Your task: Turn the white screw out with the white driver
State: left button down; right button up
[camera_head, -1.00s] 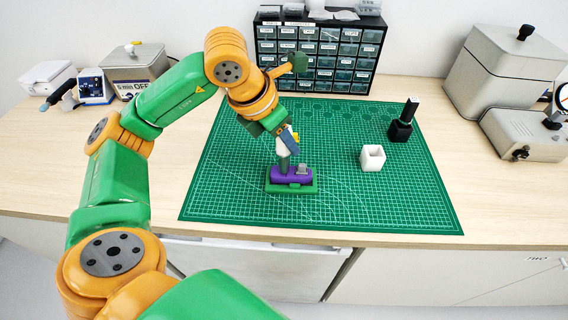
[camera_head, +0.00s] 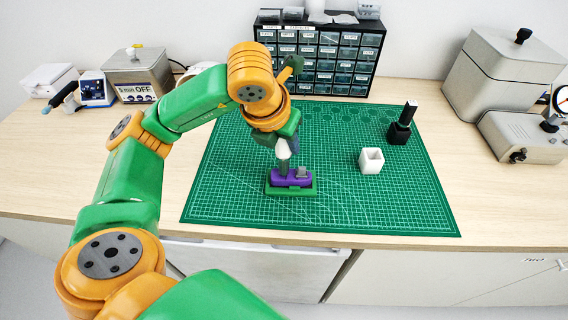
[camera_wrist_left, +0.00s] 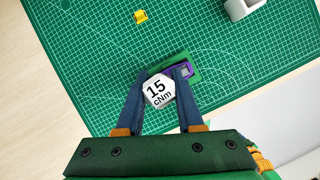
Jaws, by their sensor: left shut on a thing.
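The white driver (camera_head: 283,147) stands upright in my left gripper (camera_wrist_left: 158,76). In the left wrist view its white top (camera_wrist_left: 158,91), marked 15 cNm, sits between the two blue fingers. Its lower end meets the purple piece (camera_head: 291,179), which sits in a green holder (camera_head: 290,191) on the mat. A small grey block (camera_head: 303,172) stands on the right of the purple piece. The white screw cannot be seen; the driver and gripper cover that spot. My right gripper is not in view.
A white open box (camera_head: 371,160) stands on the green mat (camera_head: 340,208) to the right. A drawer cabinet (camera_head: 330,60) stands at the back.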

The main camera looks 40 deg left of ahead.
pick_arm(q)
jog(key=shift+r+p, duration=0.3)
jog(key=shift+r, duration=0.25)
jog(key=shift+f+m+h+b, duration=0.35)
jog(key=shift+m+h+b, duration=0.05)
jog(key=shift+m+b, duration=0.45)
jog(key=shift+m+h+b, duration=0.4)
jog(key=shift+m, duration=0.65)
jog(key=shift+r+m+h, duration=0.2)
jog(key=shift+m+h, duration=0.4)
jog(key=shift+m, duration=0.6)
jog(key=shift+r+m+g+h, duration=0.2)
jog(key=shift+m+g+h, duration=0.25)
jog(key=shift+m, duration=0.75)
jog(key=m, duration=0.1)
jog(key=m+g+h+p, duration=0.1)
jog(key=m, duration=0.1)
jog(key=m+p, duration=0.1)
jog(key=shift+d+r, duration=0.15)
jog(key=shift+r, duration=0.1)
jog(key=shift+f+m+g+h+p, duration=0.1)
jog(key=shift+m+g+h+p, duration=0.15)
jog(key=shift+m+g+p, duration=0.4)
jog(key=shift+s+d+f+m+b, duration=0.15)
jog(key=shift+f+m+b, duration=0.1)
jog(key=shift+m+b, duration=0.2)
